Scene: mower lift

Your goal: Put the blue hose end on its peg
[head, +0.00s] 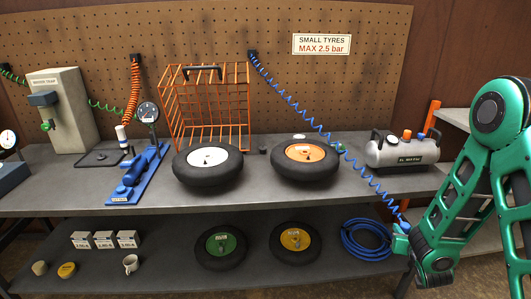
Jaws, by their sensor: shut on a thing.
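The blue coiled hose (295,100) hangs from a black fitting (252,55) near the top of the pegboard. It runs stretched down to the right, across the bench and past its front edge. My gripper (401,238) is at the lower right, in front of the bench edge and beside the lower shelf. It is shut on the blue hose end (404,228), which is small and partly hidden by the fingers. I cannot pick out the hose's peg for certain in this view.
On the bench stand a grey air tank (403,153), two black tyres (208,167) (304,161), an orange wire cage (207,105) and a blue tool (138,175) with a gauge. A blue hose coil (366,240) lies on the lower shelf close to my gripper.

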